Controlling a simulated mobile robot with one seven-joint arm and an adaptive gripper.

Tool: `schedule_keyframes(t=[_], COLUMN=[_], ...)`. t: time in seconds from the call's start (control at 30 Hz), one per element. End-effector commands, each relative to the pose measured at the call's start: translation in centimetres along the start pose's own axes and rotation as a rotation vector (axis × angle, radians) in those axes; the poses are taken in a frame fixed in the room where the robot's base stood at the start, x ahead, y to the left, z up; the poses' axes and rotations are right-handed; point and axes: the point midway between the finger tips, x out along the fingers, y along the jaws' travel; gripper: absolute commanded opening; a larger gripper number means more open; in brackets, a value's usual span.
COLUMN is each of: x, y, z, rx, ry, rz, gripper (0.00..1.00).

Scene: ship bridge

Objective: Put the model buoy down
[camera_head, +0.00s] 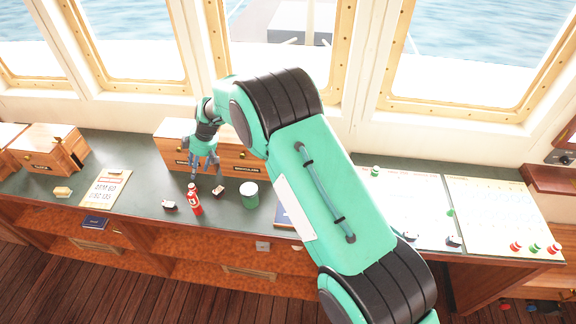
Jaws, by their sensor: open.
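A red object with a white marking (195,200), apparently the model buoy, stands upright near the front edge of the dark green counter top (160,150). My gripper (204,175) is open, with its fingers pointing down just behind and above the red object. The fingers look apart from it, but whether one touches its top cannot be told at this size. Smaller red (516,246) and green (535,248) pieces stand on the chart at the far right.
A green cup (249,195) and small dark-and-white items (169,205) (218,191) are close by. A wooden box (172,147) stands behind my gripper. A clipboard (106,187) lies left. My arm hides the counter's middle right.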

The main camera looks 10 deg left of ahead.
Motion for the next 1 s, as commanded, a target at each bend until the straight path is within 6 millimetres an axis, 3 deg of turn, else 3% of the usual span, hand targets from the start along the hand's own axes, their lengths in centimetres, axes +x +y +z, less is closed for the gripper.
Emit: schedule_keyframes(t=[0.27, 0.47, 0.67, 1.0], x=[-0.3, -3.3, -10.0, -24.1], y=[0.1, 0.6, 1.5, 1.0], z=[0.1, 0.8, 3.1, 9.3], rx=[0.003, 0.036, 0.118, 0.308], ry=[0.0, 0.001, -0.001, -0.004], rz=[0.002, 0.016, 0.052, 0.131], gripper=[0.44, 0.44, 0.44, 0.44])
